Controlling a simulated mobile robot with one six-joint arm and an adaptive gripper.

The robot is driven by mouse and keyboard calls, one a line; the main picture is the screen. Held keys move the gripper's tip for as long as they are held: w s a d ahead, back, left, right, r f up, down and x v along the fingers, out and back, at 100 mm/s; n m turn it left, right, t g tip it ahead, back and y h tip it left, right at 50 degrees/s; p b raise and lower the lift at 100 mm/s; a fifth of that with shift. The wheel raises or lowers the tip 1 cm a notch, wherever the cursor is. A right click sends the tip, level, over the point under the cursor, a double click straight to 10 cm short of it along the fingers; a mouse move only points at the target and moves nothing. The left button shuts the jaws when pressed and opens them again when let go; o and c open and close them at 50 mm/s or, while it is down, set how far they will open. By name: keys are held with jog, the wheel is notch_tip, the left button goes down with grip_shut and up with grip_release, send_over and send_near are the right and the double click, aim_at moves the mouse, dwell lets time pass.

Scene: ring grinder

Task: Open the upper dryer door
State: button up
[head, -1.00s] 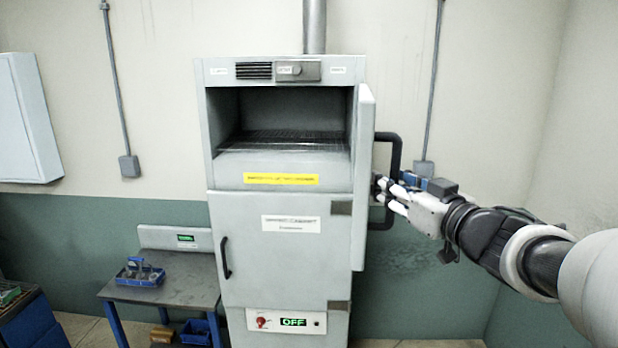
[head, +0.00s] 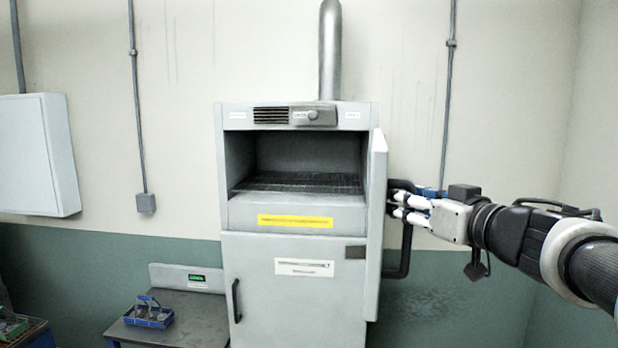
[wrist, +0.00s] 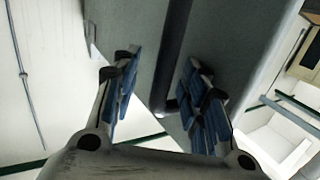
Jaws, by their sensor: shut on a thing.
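The grey dryer (head: 290,220) stands in the middle of the head view. Its upper door (head: 377,225) is swung wide open on the right side and shows nearly edge-on. The upper chamber (head: 295,155) is exposed, with a wire rack (head: 300,183) inside. My gripper (head: 398,203) is at the black door handle (head: 405,250), on the door's outer face, and is shut on it. In the wrist view the blue-padded fingers (wrist: 160,105) are on either side of the dark handle bar (wrist: 173,60), in front of the grey door panel (wrist: 225,50).
The lower dryer door (head: 285,295) is closed, with its own black handle (head: 236,300). A small table (head: 190,325) with a blue tray (head: 150,315) stands at the left. A wall cabinet (head: 40,155) hangs far left. Wall conduits run behind. Floor space is barely visible.

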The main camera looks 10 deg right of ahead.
jog(key=s+d+p, duration=0.1)
jog(key=s+d, duration=0.4)
jog(key=d, duration=0.4)
jog(key=s+d+p, duration=0.2)
jog(key=s+d, duration=0.3)
jog(key=d, duration=0.3)
jog(key=shift+d, duration=0.35)
dwell(1.1)
jog(key=shift+w, duration=0.1)
dwell(0.4)
